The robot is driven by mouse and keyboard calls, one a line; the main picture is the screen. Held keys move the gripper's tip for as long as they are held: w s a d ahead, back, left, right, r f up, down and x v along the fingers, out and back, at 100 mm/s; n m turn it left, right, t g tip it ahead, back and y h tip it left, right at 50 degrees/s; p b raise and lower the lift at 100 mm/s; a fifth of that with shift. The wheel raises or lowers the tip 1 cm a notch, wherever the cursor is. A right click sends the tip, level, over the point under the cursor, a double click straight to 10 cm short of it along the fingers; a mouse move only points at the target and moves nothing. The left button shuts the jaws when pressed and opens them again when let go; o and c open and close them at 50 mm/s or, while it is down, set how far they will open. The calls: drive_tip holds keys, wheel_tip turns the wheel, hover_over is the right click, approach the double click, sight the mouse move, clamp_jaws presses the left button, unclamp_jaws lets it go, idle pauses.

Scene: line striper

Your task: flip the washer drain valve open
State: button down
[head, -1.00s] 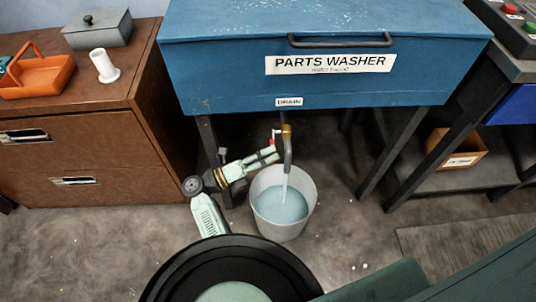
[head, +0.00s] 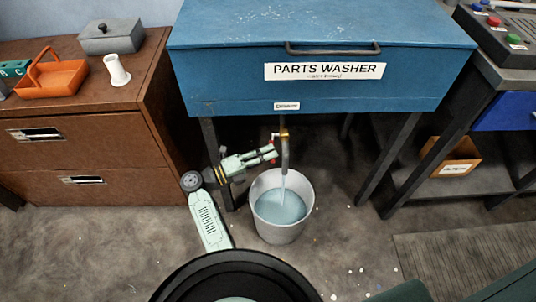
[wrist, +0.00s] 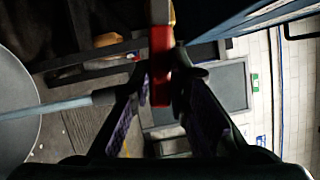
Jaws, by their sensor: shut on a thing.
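The drain valve (head: 284,134) is a small brass body under the blue parts washer (head: 325,92), with a grey spout (head: 285,155) pointing down. A thin stream of water (head: 283,184) runs from the spout into the bucket (head: 270,232). The valve's red lever (wrist: 160,62) shows large in the wrist view. My gripper (head: 273,152) is at the left side of the valve. In the wrist view my gripper (wrist: 163,100) has its two dark fingers closed in on the lever's end. The exact contact is dark and partly hidden by the fingers.
The washer's left front leg (head: 215,155) stands close behind my arm. A brown cabinet (head: 90,160) is at the left. A workbench with an orange bin (head: 460,155) on its low shelf is at the right. Open floor lies around the bucket.

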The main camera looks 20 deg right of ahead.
drive_tip(key=shift+r+n+y+p, duration=0.3)
drive_tip(key=shift+r+n+p, duration=0.5)
drive_tip(key=shift+n+p, duration=0.4)
drive_tip(key=c, duration=1.5)
unclamp_jaws()
drive_tip(key=shift+a, duration=0.15)
drive_tip(key=a, duration=0.4)
drive_tip(key=s+a, duration=0.1)
drive_tip(key=a, duration=0.6)
drive_tip(key=shift+s+a, duration=0.25)
drive_tip(key=shift+a, duration=0.1)
